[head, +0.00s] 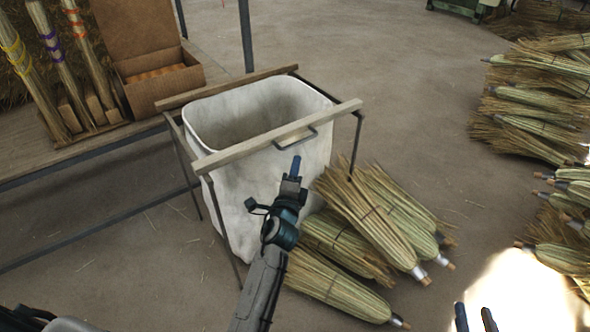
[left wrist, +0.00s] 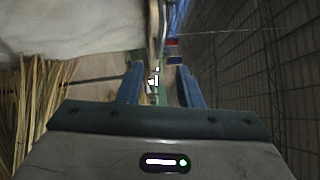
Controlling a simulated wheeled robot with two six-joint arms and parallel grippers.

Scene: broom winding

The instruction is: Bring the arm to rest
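My left gripper (head: 293,170) is up in front of the white fabric bin (head: 230,190), just below the metal handle on its front wooden rail. From the head view I cannot tell how far it is from the bin. In the left wrist view my left gripper (left wrist: 158,84) has its two blue fingers apart with nothing seen held between them. My right gripper (head: 475,318) shows only as two fingertips at the bottom edge, apart and with nothing seen between them. The rest of it is out of frame.
Broom heads (head: 375,220) lie on the floor to the right of the bin. More brooms are stacked at the right edge (head: 545,100). A bench (head: 35,150) at the left bears a cardboard box (head: 150,85) and upright brooms. Bare floor lies in the middle right.

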